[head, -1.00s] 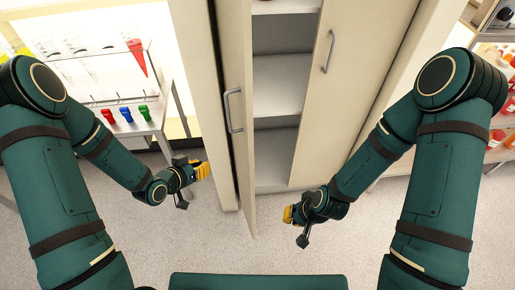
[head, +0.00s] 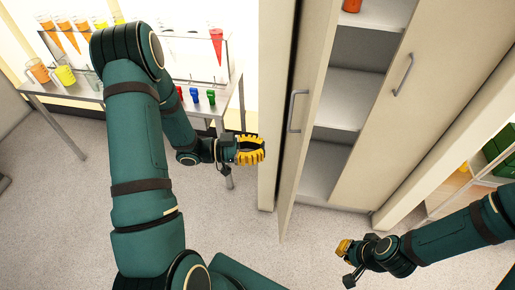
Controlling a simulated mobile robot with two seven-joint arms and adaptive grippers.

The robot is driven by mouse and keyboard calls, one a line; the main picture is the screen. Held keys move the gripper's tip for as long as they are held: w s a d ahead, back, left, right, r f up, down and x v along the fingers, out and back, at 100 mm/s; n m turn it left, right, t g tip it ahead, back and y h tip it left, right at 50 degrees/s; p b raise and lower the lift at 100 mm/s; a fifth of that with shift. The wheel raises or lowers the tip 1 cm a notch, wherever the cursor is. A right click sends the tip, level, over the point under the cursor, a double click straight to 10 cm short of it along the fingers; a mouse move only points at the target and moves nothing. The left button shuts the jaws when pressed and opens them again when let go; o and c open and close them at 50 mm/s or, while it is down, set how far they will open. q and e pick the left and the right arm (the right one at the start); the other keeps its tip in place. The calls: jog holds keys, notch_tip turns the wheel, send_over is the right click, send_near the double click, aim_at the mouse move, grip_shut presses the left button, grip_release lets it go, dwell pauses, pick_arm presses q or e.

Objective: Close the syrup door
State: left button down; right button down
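A tall cream cabinet stands right of centre. Its left door (head: 308,140) is swung open toward me and shows nearly edge-on, with a vertical grey handle (head: 297,111). Its right door (head: 385,125) looks closed and has its own handle (head: 404,75). No label tells me which is the syrup door. My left gripper (head: 252,150), with yellow fingers, is left of the open door and seems apart from it. My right gripper (head: 345,250) is low, right of the open door's lower end, and seems to touch nothing. How far either gripper's fingers are apart is unclear.
Grey shelves (head: 350,98) show inside the cabinet, with an orange-red item (head: 351,5) on top. A metal table (head: 80,92) with juice jugs and coloured taps stands at left. Another shelf unit (head: 455,190) is at right. The floor (head: 300,262) before the cabinet is clear.

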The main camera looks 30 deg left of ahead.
pick_arm(q)
jog(key=x, duration=1)
jog(key=shift+d+f, duration=0.1)
jog(key=shift+d, duration=0.05)
